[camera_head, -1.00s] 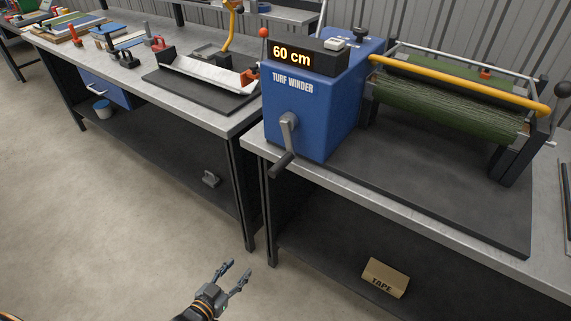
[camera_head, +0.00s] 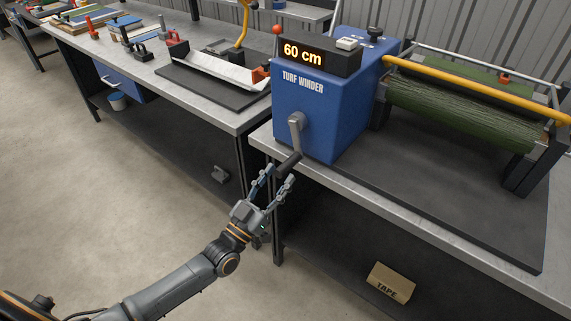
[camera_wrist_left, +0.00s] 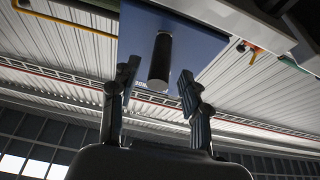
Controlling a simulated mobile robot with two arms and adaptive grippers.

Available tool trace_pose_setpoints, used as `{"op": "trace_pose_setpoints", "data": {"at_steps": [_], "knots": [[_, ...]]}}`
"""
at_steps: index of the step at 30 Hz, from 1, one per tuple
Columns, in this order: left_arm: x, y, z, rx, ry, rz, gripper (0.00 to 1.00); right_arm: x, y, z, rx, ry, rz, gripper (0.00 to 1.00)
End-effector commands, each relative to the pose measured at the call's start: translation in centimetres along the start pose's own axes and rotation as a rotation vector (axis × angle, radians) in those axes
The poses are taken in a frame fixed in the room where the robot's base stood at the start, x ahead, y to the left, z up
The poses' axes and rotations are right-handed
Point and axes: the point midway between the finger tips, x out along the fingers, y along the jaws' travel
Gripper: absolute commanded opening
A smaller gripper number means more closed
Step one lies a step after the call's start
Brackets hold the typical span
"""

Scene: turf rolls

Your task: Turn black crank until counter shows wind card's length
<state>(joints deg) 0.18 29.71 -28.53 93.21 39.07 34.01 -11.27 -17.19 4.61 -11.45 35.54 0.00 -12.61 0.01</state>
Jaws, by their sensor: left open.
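The blue turf winder (camera_head: 315,105) stands on the right bench, and its counter (camera_head: 303,54) reads 60 cm. The crank has a grey arm (camera_head: 296,130) hanging down from the front of the winder, with a black handle (camera_head: 289,163) at its lower end. My left gripper (camera_head: 277,180) is open just below and in front of the handle. In the left wrist view the black handle (camera_wrist_left: 160,62) shows between the two open fingers (camera_wrist_left: 157,88), with gaps on both sides. My right gripper is not in view. I see no wind card I can make out.
A green turf roll (camera_head: 455,110) lies in the frame right of the winder, under a yellow bar (camera_head: 480,92). The left bench (camera_head: 225,115) holds a metal trough (camera_head: 213,76) and hand tools. A TAPE box (camera_head: 390,283) sits on the lower shelf. The floor at left is clear.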

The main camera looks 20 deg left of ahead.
Motion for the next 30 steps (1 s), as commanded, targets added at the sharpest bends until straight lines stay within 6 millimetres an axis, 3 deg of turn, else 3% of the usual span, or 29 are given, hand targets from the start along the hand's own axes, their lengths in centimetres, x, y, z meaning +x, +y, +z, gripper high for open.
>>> {"op": "trace_pose_setpoints", "data": {"at_steps": [6, 18, 19, 26, 30], "knots": [[3.1, 0.0, 0.0, 0.000, 0.000, 0.000, 0.47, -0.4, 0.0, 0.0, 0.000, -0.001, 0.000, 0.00], [3.9, 0.0, 0.0, 0.000, -0.001, 0.000, 0.47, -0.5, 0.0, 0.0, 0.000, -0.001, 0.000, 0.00], [3.9, 0.0, 0.0, 0.000, -0.001, 0.000, 0.45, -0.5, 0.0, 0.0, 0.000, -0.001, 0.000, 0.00], [3.9, 0.0, 0.0, 0.000, -0.001, 0.000, 0.00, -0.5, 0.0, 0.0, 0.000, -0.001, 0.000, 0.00], [3.9, 0.0, 0.0, 0.000, -0.001, 0.000, 0.00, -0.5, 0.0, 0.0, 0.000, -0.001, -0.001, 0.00]]}}
